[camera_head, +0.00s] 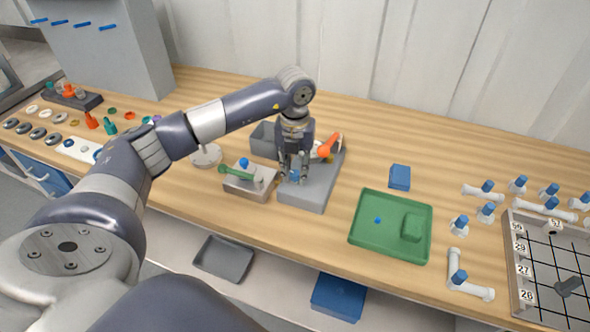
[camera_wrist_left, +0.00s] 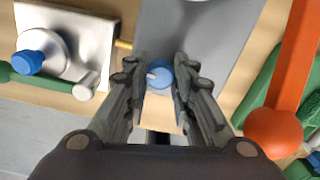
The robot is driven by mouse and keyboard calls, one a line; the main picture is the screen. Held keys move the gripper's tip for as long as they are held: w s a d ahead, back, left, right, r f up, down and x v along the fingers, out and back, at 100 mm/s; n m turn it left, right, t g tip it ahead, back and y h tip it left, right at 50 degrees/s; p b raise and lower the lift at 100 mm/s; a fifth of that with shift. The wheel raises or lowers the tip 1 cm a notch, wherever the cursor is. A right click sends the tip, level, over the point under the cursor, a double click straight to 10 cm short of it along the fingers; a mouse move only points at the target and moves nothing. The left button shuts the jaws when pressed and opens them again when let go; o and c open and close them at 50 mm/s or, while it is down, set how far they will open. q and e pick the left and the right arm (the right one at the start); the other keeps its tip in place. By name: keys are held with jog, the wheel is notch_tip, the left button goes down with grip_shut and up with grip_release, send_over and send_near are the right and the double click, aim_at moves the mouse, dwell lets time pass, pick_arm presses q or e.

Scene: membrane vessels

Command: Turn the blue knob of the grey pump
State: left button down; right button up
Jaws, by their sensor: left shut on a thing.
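The grey pump (camera_head: 312,193) is a grey block on the wooden bench, near its front edge and left of the green tray. Its round blue knob (camera_wrist_left: 159,74) has a small pale mark on top. My left gripper (camera_head: 292,180) reaches down over the pump from above. In the left wrist view its fingers (camera_wrist_left: 160,88) are closed on both sides of the knob. In the head view the fingers partly cover the knob. My right gripper is in neither view.
A pale block with a green-handled lever (camera_head: 238,176) and a blue knob stands just left of the pump. An orange-ended lever (camera_head: 327,149) rises behind it. A green tray (camera_head: 362,247) lies to the right, with a blue block (camera_head: 400,177) behind it. Bench between is clear.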

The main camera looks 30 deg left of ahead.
aim_at(295, 173)
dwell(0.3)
pick_arm(q)
jog(key=c, duration=1.3)
grip_release()
jog(key=shift+s, duration=0.1)
notch_tip(295, 173, up, 12)
jog(key=shift+r, duration=0.1)
